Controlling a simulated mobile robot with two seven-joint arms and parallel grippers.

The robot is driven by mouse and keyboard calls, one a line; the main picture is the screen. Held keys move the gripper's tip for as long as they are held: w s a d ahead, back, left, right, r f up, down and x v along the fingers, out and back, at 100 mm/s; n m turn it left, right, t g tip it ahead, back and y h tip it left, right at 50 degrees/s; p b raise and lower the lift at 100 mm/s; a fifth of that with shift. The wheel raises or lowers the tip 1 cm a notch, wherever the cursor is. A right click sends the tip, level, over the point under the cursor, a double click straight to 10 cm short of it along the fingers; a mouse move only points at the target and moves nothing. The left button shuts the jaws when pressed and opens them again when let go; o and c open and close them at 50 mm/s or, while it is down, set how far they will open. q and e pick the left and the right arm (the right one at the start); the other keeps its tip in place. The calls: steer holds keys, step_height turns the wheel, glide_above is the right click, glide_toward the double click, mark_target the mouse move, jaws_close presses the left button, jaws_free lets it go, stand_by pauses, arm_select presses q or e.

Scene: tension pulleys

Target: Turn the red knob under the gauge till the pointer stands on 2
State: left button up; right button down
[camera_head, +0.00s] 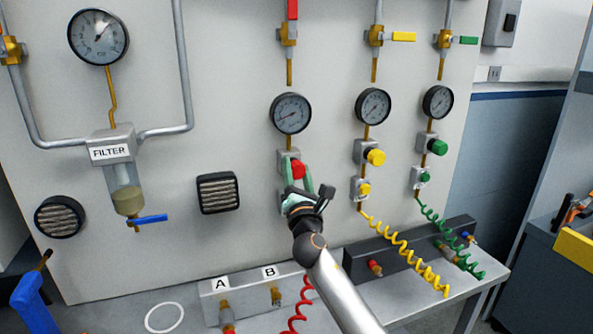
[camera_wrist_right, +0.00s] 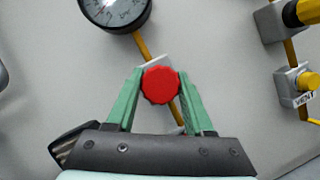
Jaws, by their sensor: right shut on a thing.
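The red knob (camera_head: 298,170) sits on a grey block below a round gauge (camera_head: 291,113) on the panel. In the right wrist view the red knob (camera_wrist_right: 160,85) lies between the green fingers, which touch it on both sides. My right gripper (camera_head: 297,172) is shut on this knob. The gauge also shows partly in the wrist view (camera_wrist_right: 114,10), cut off at the top. Its pointer reaches toward the lower left of the dial, but the numbers are too small to read. My left gripper is not in view.
To the right are gauges with a yellow knob (camera_head: 376,157) and a green knob (camera_head: 438,147). A filter (camera_head: 111,152) and a larger gauge (camera_head: 98,37) are at left. Coiled yellow (camera_head: 405,250) and green hoses hang over the bench, right of my arm.

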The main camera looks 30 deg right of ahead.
steer(key=shift+m+g+h+p, duration=0.15)
steer(key=shift+m+g+h, duration=0.2)
steer(key=shift+m, duration=0.7)
steer(key=shift+m+g+h+p, duration=0.2)
steer(key=shift+m+g, duration=0.25)
steer(key=shift+m, duration=0.9)
steer(key=shift+c, duration=1.4)
jaws_free()
steer(key=b+v, duration=0.1)
steer(key=v, duration=1.1)
steer(key=shift+s+a, duration=0.2)
steer(key=shift+f, duration=0.1)
